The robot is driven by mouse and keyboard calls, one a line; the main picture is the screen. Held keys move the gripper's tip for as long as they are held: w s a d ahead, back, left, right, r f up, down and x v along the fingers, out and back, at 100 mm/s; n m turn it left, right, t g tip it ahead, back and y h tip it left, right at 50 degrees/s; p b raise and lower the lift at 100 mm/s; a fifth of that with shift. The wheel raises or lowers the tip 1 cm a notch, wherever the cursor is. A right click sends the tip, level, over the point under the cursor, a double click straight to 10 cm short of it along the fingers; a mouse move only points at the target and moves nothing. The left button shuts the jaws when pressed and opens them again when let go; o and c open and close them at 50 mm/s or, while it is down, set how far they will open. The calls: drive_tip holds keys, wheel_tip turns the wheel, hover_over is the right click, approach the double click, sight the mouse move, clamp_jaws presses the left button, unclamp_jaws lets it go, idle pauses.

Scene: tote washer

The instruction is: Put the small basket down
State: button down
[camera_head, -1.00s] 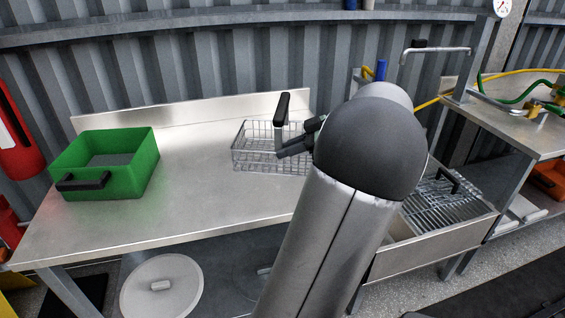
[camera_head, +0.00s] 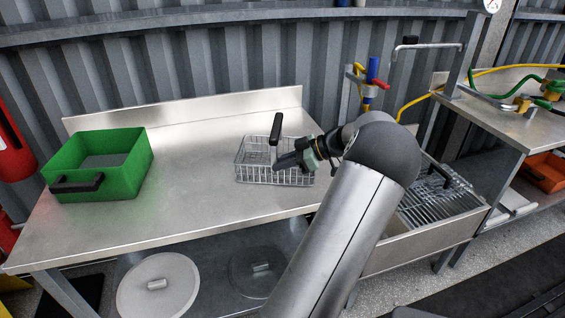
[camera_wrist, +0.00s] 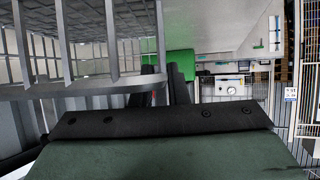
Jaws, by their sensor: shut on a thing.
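The small basket (camera_head: 246,172) is silver wire mesh with a black handle grip (camera_head: 276,128) standing up above it. In the head view it is upright over the middle-right part of the steel table; I cannot tell whether its base touches the top. My gripper (camera_head: 284,162) reaches in from the right and is shut on the basket at its right side, below the black grip. The exact contact is hard to see. In the wrist view the basket's wires (camera_wrist: 84,45) fill the upper left, beside my dark fingers (camera_wrist: 166,86).
The steel table (camera_head: 190,205) has bare room left of the basket and in front of it. A green crate (camera_head: 125,178) with black handles stands at the left. A raised steel edge (camera_head: 190,108) runs along the back. A sink with a grate (camera_head: 435,205) lies to the right.

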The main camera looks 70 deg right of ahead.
drive_tip(key=c, duration=1.8)
unclamp_jaws()
drive_tip(key=shift+f, duration=0.1)
drive_tip(key=o, duration=0.4)
drive_tip(key=shift+r, duration=0.25)
drive_tip(key=v, duration=1.2)
drive_tip(key=shift+b, duration=0.3)
